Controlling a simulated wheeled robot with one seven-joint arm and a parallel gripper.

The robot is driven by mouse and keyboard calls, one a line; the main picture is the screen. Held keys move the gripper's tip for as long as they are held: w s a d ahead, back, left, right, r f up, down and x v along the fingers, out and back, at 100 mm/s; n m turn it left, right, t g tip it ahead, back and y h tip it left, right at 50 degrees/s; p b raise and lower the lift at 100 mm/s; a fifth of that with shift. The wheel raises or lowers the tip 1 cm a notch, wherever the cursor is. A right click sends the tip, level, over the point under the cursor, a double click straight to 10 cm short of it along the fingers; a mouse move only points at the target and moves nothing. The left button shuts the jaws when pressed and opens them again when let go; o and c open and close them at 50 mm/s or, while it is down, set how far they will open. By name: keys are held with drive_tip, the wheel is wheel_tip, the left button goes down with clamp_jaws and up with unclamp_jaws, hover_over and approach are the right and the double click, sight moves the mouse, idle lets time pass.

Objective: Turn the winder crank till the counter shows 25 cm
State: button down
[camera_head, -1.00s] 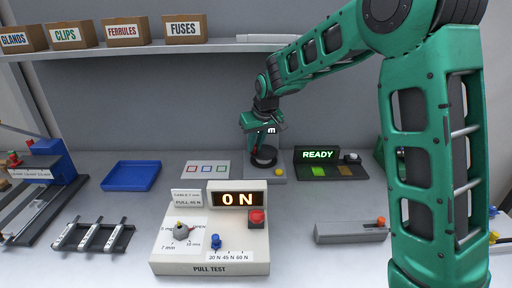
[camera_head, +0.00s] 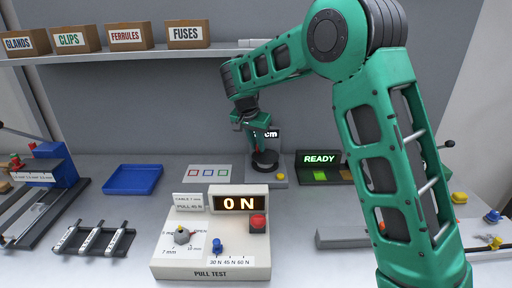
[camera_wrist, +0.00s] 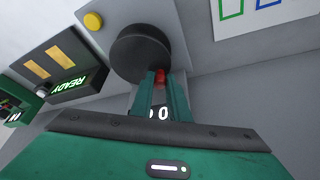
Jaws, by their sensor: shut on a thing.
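The winder (camera_head: 265,162) stands at the back middle of the bench, a dark round drum on a grey base. Its counter (camera_head: 272,134) is mostly behind my gripper in the head view; only "cm" shows. In the wrist view part of the counter (camera_wrist: 157,113) shows zeros between my fingers, and the full number is hidden. In the wrist view the drum (camera_wrist: 140,50) lies just beyond my fingertips. My gripper (camera_wrist: 160,82) is shut on the red crank knob (camera_wrist: 160,75) at the drum's edge. It also shows in the head view (camera_head: 258,147), over the winder.
A yellow button (camera_wrist: 93,21) sits on the winder base. A READY box (camera_head: 319,166) stands close to its right, and a card with coloured squares (camera_head: 208,173) lies to its left. The pull test unit (camera_head: 211,258) is in front. A shelf with labelled boxes (camera_head: 127,38) hangs behind.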

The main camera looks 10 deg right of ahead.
drive_tip(key=m, duration=0.3)
drive_tip(key=w+d+m+g+h, duration=0.1)
drive_tip(key=shift+w+d+m+g+h, duration=0.1)
drive_tip(key=shift+d+m+g+h, duration=0.15)
drive_tip(key=shift+m, duration=0.5)
drive_tip(key=shift+d+m+g+h, duration=0.1)
drive_tip(key=shift+m+g, duration=0.25)
drive_tip(key=shift+m, duration=0.4)
drive_tip(key=shift+r, duration=0.1)
drive_tip(key=c, duration=1.7)
unclamp_jaws()
